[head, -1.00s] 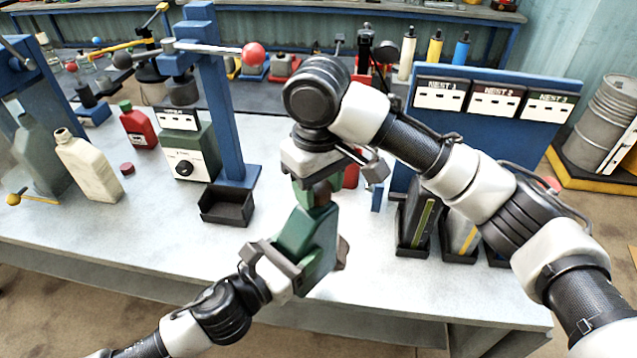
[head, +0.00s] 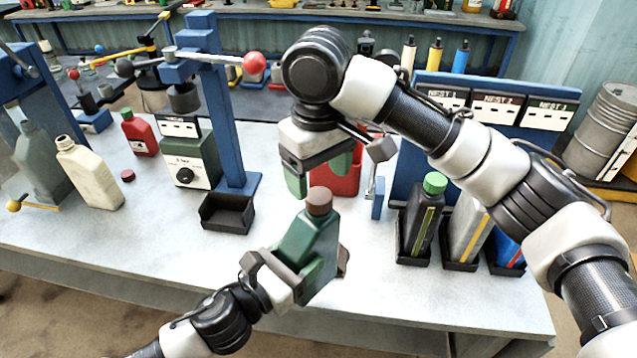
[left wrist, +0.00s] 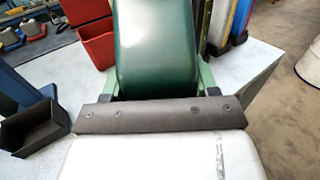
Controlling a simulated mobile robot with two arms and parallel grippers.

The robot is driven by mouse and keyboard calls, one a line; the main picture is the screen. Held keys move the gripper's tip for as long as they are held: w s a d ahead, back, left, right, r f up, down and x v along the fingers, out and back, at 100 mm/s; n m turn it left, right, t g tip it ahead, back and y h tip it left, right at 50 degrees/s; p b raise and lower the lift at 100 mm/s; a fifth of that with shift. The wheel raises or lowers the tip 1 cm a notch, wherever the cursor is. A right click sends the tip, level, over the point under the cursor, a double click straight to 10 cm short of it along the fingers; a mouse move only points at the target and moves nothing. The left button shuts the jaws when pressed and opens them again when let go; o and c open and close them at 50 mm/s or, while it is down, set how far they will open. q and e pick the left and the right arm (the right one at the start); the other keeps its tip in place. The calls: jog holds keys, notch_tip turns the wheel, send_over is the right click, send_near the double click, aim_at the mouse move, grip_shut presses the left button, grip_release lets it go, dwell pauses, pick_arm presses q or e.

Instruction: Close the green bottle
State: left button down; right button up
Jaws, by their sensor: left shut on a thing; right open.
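The green bottle (head: 309,242) stands tilted in the head view, held above the front of the table. A brown cap (head: 320,201) sits on its neck; I cannot tell how tight it is. My left gripper (head: 287,275) is shut around the lower body of the bottle. The left wrist view shows the bottle's green side (left wrist: 155,50) between the fingers. My right gripper (head: 318,172) is open and empty just above the cap, with its green finger pads apart and clear of it.
A black tray (head: 228,212) and a grey-green machine (head: 190,160) stand to the left. A red bin (head: 340,180) is behind the right gripper. A black bottle with a green cap (head: 420,220) stands in a nest at right. A loose red cap (head: 127,176) lies by a cream bottle (head: 88,175).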

aim_at(319, 194)
jog(key=shift+c, duration=0.4)
jog(key=n, duration=0.1)
jog(key=r+n, duration=0.1)
jog(key=n, duration=0.3)
jog(key=shift+r, duration=0.35)
jog(key=n, duration=0.2)
jog(key=r+n, duration=0.1)
jog(key=n, duration=0.3)
jog(key=r+n, duration=0.1)
jog(key=shift+n, duration=0.4)
notch_tip(319, 194, down, 8)
jog(key=shift+f, duration=0.1)
